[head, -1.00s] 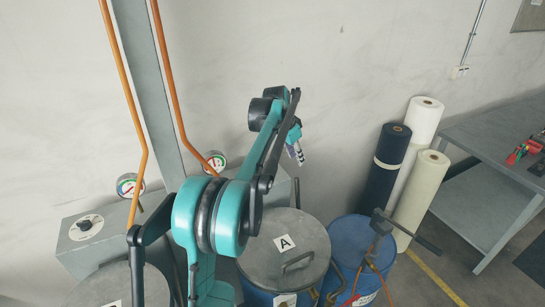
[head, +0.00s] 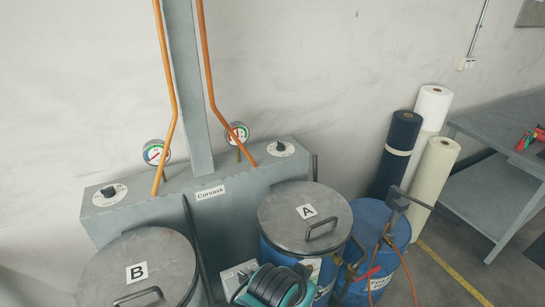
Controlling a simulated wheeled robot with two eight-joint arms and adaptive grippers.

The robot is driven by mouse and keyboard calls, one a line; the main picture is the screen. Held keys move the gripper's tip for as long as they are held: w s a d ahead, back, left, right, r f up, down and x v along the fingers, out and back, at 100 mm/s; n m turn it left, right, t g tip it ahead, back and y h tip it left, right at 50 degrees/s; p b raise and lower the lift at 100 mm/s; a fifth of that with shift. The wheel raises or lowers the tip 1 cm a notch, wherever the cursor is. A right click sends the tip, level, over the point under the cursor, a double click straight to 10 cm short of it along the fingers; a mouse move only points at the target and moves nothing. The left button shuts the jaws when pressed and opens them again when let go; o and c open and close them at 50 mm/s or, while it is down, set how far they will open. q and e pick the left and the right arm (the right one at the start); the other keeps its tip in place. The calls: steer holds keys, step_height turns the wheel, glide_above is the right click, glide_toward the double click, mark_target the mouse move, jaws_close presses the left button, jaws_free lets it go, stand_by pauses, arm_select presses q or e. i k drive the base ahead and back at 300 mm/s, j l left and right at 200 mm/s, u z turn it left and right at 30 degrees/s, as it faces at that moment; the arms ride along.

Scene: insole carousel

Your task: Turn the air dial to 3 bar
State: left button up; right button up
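A grey unit labelled Corvask (head: 230,210) stands against the wall. It carries a black knob on a white dial plate at the left (head: 109,194) and another at the right (head: 281,148). A round gauge (head: 156,152) stands behind its left part and a second gauge (head: 237,132) behind its right part. A small pale panel (head: 238,275) shows low down, partly hidden by my teal and black arm. I cannot tell which dial is the air dial, and the scale figures are too small to read. Neither gripper is in view.
Lidded drum B (head: 140,265) and blue drum A (head: 305,218) stand in front of the unit. Another blue drum (head: 375,245) with a valve and orange hose stands at right. Material rolls (head: 432,180) and a grey table (head: 500,140) are farther right. Orange pipes run up the wall.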

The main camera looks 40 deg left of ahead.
mark_target(280, 146)
steer(key=u, duration=0.45)
steer(key=k+u, duration=0.15)
steer(key=u, duration=0.35)
steer(key=j+u, duration=0.1)
steer(key=u, duration=0.35)
steer(key=i+l+u, duration=0.1)
steer(key=l, duration=0.3)
steer(key=i+l, duration=0.2)
steer(key=l, duration=0.15)
steer(key=i+l+u, duration=0.15)
steer(key=l, duration=0.25)
steer(key=i+l, duration=0.15)
steer(key=l, duration=0.25)
steer(key=u, duration=0.05)
